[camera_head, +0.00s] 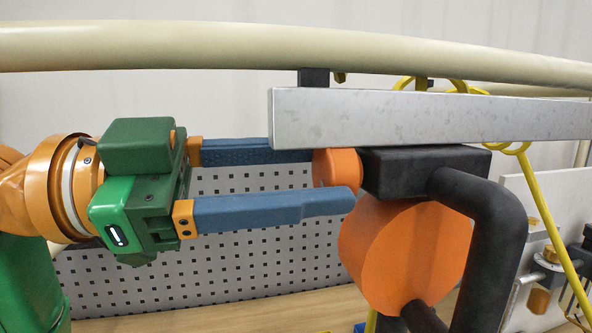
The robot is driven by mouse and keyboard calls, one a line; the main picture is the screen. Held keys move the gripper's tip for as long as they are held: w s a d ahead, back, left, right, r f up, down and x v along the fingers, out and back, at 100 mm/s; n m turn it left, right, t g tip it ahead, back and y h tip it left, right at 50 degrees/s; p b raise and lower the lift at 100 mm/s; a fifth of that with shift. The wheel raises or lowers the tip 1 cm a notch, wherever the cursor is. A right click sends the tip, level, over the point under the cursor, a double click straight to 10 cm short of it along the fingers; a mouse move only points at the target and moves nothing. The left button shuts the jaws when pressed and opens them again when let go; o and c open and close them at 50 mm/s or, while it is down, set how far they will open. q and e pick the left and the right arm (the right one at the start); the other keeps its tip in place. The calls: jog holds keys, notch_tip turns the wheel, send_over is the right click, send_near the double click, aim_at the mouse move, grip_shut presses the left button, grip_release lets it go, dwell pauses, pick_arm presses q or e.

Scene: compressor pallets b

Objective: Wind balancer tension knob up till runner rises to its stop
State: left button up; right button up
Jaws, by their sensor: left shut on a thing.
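The balancer's tension knob (338,169) is a small orange disc at the left end of a dark block (425,168). My left gripper (333,175) comes in from the left with its two blue fingers, one behind and one in front of the knob, shut on it. The large orange balancer drum (405,250) hangs below the block, with a thick black curved handle (485,225) at its right. A grey metal rail (430,117) runs above the knob and hides part of the rear finger. I cannot tell which part is the runner. My right gripper is not in view.
A cream tube (290,48) crosses the top of the view. A yellow coiled hose (540,190) hangs at the right. A perforated grey panel (220,265) stands behind, above a wooden surface (250,312). Metal fittings (548,262) sit at the far right.

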pick_arm(q)
jog(key=shift+m, duration=0.4)
jog(key=o, duration=1.2)
jog(key=shift+o, duration=0.8)
jog(key=shift+w+d, duration=0.1)
jog(key=shift+d, duration=0.1)
jog(key=shift+a, duration=0.1)
jog(key=b+v, duration=0.2)
jog(key=v, duration=0.5)
jog(key=shift+b, duration=0.4)
